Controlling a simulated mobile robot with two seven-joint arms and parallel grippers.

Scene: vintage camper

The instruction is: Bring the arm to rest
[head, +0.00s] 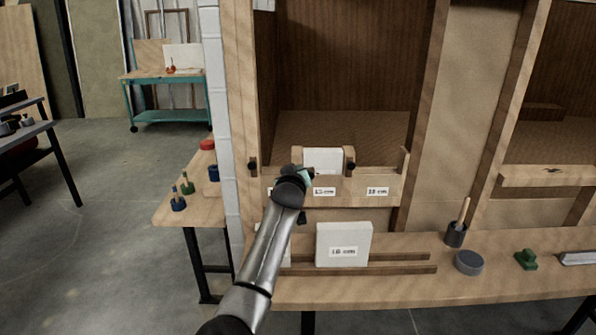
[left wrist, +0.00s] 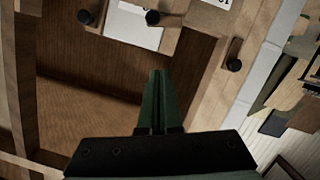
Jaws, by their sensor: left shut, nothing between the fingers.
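My left arm reaches up from the bottom of the head view. Its gripper (head: 308,174) is in front of the wooden rail (head: 350,188) at the lower edge of the open cabinet. In the left wrist view the fingers (left wrist: 158,75) are together and hold nothing. A white block (head: 322,160) stands behind the rail, just beyond the gripper; a white panel also shows at the top of the left wrist view (left wrist: 135,25). I cannot tell whether the gripper touches the rail. My right gripper is out of view.
A white block labelled 18 cm (head: 343,245) stands on the bench (head: 400,290) below, beside wooden strips. A dark cup with a brush (head: 456,234), a grey round tin (head: 469,262) and a green object (head: 526,259) are to the right. Open floor (head: 120,250) lies to the left.

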